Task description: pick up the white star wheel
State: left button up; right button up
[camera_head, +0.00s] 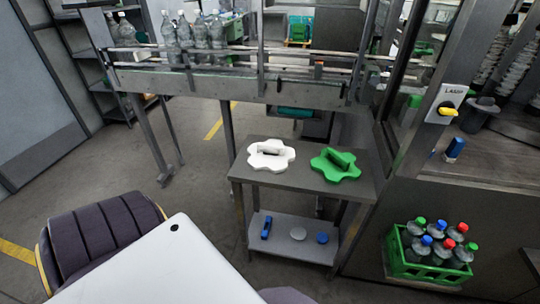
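The white star wheel (284,160) lies flat on the left part of the upper shelf of a small grey table (305,182). It has rounded lobes and a raised handle across its middle. A similar green star wheel (343,174) lies to its right on the same shelf, apart from it. Neither of my grippers is in view, and nothing touches the white star wheel.
The conveyor (190,84) with clear bottles runs behind the table. The table's lower shelf (285,250) holds small blue and grey items.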

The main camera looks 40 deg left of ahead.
aim_at(258, 161)
jog(key=i+l+u, duration=0.1)
jog(key=u, duration=0.4)
jog(key=i+l+u, duration=0.15)
jog(key=u, duration=0.3)
jog(key=i+l+u, duration=0.1)
jog(key=u, duration=0.4)
jog(key=l+u, duration=0.25)
jog(key=u, duration=0.25)
jog(key=k, duration=0.15)
